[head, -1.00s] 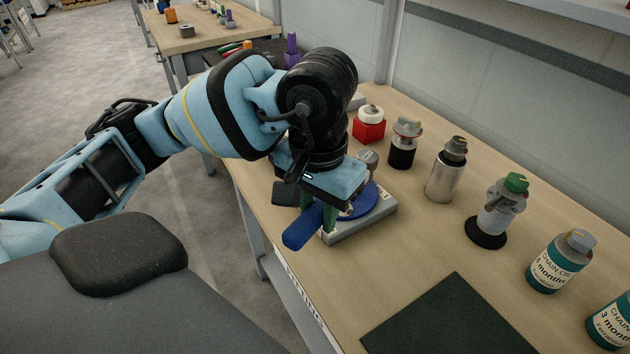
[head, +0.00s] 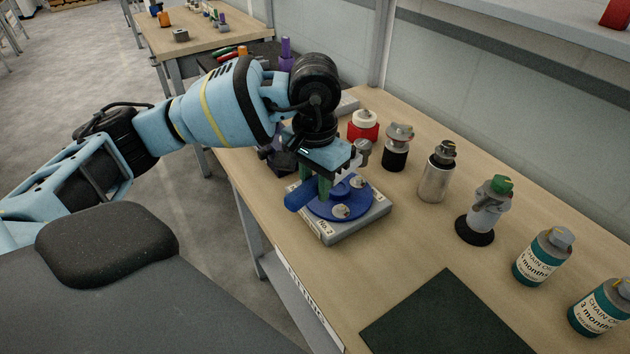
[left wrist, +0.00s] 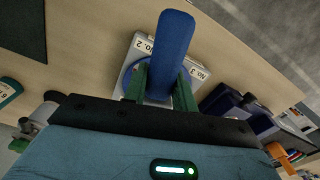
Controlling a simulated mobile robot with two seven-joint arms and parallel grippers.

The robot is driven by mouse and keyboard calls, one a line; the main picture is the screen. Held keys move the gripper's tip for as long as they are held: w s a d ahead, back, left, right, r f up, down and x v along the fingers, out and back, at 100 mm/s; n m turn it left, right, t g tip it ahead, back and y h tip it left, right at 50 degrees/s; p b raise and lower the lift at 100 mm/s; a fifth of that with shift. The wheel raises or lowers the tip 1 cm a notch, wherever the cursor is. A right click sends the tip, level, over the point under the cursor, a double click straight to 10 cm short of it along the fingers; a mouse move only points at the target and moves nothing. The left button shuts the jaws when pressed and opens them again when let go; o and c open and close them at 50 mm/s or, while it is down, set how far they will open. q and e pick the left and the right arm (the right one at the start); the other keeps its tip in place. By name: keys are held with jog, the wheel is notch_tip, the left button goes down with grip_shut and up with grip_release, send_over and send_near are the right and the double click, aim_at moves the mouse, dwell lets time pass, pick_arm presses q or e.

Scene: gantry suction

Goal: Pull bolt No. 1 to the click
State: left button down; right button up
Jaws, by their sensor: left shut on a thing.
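A grey square base (head: 345,232) stands on the bench with a round blue disc (head: 325,208) on top. Small metal knobs (head: 341,211) sit on the disc. My left gripper (head: 322,188) is over the disc's left side, its green fingers shut on a blue handle (head: 298,197) that sticks out past the base's edge. In the left wrist view the blue handle (left wrist: 172,45) lies between the green fingers (left wrist: 160,88). Labels No. 2 (left wrist: 145,43) and No. 3 (left wrist: 199,73) show on the base there. The gripper hides part of the disc.
A row of containers runs along the bench's right: a red pot (head: 363,127), a metal can (head: 436,175), a green-capped bottle (head: 485,212) and chain oil bottles (head: 543,257). A dark mat (head: 447,315) lies in front. The wood between mat and base is clear.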

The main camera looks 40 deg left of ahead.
jog(key=shift+s+f, duration=0.1)
jog(key=shift+f, duration=0.1)
